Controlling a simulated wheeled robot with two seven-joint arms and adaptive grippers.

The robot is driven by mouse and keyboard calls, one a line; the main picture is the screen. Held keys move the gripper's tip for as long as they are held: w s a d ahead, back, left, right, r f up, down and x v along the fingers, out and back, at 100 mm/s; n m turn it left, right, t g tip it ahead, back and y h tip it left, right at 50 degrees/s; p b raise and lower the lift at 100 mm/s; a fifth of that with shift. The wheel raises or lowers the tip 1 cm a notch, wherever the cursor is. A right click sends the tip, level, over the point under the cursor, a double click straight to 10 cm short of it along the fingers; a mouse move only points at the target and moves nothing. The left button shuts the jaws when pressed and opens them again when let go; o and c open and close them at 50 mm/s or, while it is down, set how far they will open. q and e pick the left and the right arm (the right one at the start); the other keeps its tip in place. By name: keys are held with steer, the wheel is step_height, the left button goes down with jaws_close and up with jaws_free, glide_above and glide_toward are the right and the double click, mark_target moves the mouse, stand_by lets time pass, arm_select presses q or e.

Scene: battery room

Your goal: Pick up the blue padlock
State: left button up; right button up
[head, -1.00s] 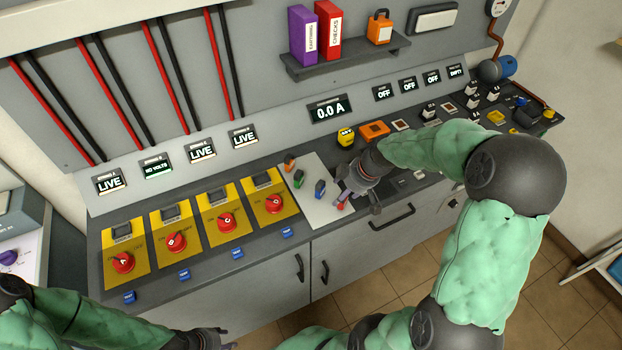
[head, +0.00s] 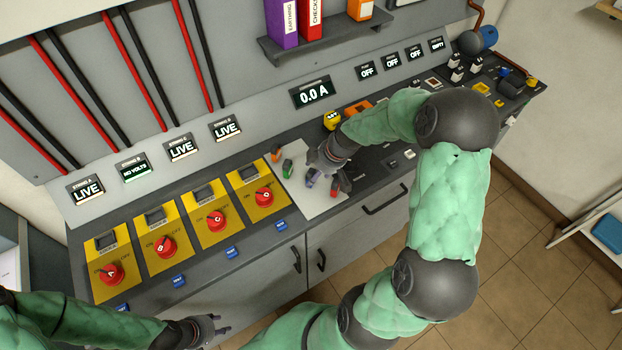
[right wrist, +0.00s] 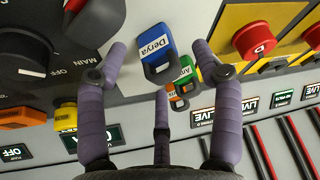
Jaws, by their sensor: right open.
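The blue padlock (right wrist: 157,48) has a white label reading "Derya". In the right wrist view it lies between the spread purple fingertips of my right gripper (right wrist: 160,62), which is open and empty. In the head view my right gripper (head: 322,176) is low over the pale board; it and its fingers make the blue padlock hard to pick out there. A green padlock (head: 287,168) and an orange padlock (head: 277,155) stand in a row further left. My left gripper (head: 207,327) is at the bottom, apart from the bench; its jaw opening is unclear.
The pale board (head: 318,212) lies on the bench between yellow switch panels with red knobs (head: 217,221) and black controls. A red item (head: 336,187) is close to my right gripper.

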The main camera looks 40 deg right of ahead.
mark_target(312, 176)
steer(key=x, duration=0.3)
steer(key=shift+w+f, duration=0.2)
steer(key=shift+f, duration=0.15)
steer(key=c, duration=1.2)
steer(key=shift+c, duration=0.2)
